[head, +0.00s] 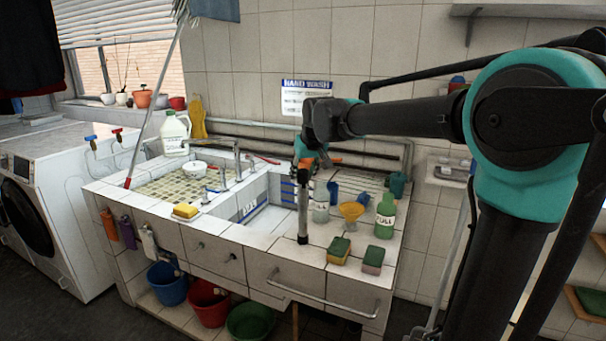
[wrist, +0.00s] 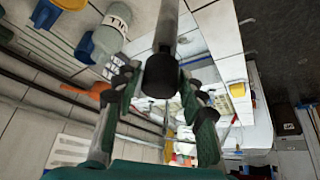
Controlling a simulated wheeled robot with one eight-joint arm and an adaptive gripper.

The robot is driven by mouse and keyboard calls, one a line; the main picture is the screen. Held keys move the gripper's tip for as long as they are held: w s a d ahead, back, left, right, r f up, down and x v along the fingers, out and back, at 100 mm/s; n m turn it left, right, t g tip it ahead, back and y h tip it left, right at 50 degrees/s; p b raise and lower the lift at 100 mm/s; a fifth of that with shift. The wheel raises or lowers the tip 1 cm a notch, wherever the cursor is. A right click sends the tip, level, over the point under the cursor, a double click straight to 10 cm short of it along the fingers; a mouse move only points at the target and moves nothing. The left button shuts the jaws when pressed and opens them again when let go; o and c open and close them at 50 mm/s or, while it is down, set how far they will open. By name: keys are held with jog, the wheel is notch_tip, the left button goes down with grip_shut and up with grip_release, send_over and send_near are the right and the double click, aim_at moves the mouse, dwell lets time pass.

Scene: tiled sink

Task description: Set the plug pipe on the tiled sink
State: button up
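The plug pipe (head: 303,205) is a grey metal tube with dark ends. It hangs or stands nearly upright below my gripper (head: 308,152) in the head view. Its lower end is over the front tiled rim of the tiled sink (head: 235,232); whether it touches the tiles I cannot tell. In the wrist view the plug pipe (wrist: 163,30) runs away from the camera, its black near end between the fingertips. My gripper (wrist: 160,85) has one finger on each side, tips close in against the pipe, and looks shut on it. The exact contact is partly hidden.
To the right of the pipe stand a clear bottle (head: 321,203), a yellow funnel (head: 351,211), a green bottle (head: 385,215) and two sponges (head: 339,250). The faucet (head: 237,160) and basin lie to the left.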

jog(key=shift+o, duration=0.7)
jog(key=shift+r, duration=0.15)
jog(key=v, duration=1.2)
jog(key=s+d+f+m, duration=0.1)
jog(key=s+d+f, duration=0.3)
jog(key=f, duration=0.5)
jog(key=s+d+f+m+h, duration=0.1)
jog(key=s+d+f, duration=0.3)
jog(key=d+f, duration=0.5)
jog(key=s+d+f+m+h, duration=0.1)
jog(key=s+d+f, duration=0.3)
jog(key=f, duration=0.6)
jog(key=shift+s+d+m+g, duration=0.15)
jog(key=shift+d+m+g, duration=0.05)
jog(key=shift+d, duration=0.4)
jog(key=shift+s+d+m+g, duration=0.2)
jog(key=shift+d, duration=0.4)
jog(key=s+d+f+m, duration=0.1)
jog(key=s+d+f, duration=0.3)
jog(key=s+f, duration=0.4)
jog(key=shift+s+h, duration=0.3)
jog(key=shift+s, duration=0.3)
